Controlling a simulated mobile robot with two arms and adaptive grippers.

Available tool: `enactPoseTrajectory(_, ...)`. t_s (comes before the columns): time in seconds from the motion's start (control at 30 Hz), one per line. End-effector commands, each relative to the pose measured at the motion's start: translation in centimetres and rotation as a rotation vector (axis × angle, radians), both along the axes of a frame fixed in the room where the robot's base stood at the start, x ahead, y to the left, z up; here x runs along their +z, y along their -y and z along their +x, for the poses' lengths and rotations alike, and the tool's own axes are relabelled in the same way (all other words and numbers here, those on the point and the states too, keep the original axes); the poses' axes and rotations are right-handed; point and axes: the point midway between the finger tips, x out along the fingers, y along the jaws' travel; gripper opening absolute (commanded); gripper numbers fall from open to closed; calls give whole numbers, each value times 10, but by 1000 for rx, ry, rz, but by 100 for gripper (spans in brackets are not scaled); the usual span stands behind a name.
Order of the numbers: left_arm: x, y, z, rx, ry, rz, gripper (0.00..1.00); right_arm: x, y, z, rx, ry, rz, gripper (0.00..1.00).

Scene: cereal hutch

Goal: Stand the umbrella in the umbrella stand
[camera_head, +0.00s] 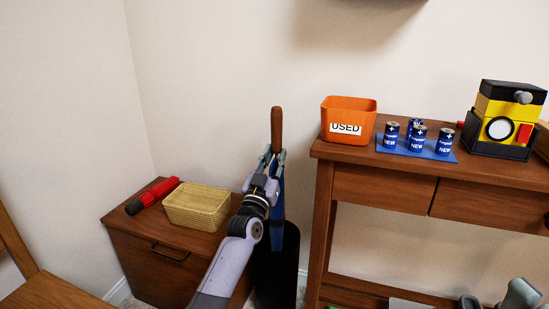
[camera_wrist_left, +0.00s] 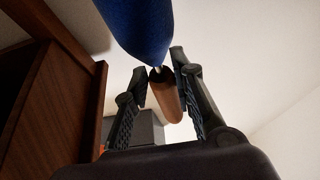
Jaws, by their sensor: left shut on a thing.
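The umbrella hangs upright, its brown handle (camera_head: 277,130) up and its folded blue canopy (camera_head: 278,205) below. My left gripper (camera_head: 271,160) is shut on the umbrella just below the handle. In the left wrist view the blue canopy (camera_wrist_left: 138,28) and the brown handle (camera_wrist_left: 167,98) show between the fingers of my left gripper (camera_wrist_left: 158,80). The black umbrella stand (camera_head: 277,275) is on the floor between the two pieces of furniture. The canopy's lower part overlaps the stand's top; I cannot tell how deep it reaches. My right gripper (camera_head: 500,298) shows only partly at the bottom right.
A low brown cabinet (camera_head: 150,255) at left holds a yellow basket (camera_head: 196,207) and a red and black flashlight (camera_head: 153,196). The wooden console (camera_head: 380,188) at right holds an orange bin (camera_head: 349,115), several batteries (camera_head: 418,138) and a yellow and black device (camera_head: 503,120).

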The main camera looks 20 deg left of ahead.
Motion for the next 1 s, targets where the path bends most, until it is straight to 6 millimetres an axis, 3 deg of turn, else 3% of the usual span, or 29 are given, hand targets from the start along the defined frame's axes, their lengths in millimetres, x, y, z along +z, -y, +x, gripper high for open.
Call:
enactPoseTrajectory(0.07,2,0,0,1,4,-1,0,0,0,0,0,0,0,40)
enactPoseTrajectory(0.1,2,0,0,1,4,-1,26,0,0,0,0,0,0,40)
enactPoseTrajectory(0.4,1,0,0,0,2,0,46,0,0,0,0,0,0,40)
enactPoseTrajectory(0.77,2,0,0,0,-1,-1,47,0,0,0,0,-2,-1,40)
enactPoseTrajectory(1.0,42,1,0,-1,6,-4,47,0,0,0,0,-1,0,40)
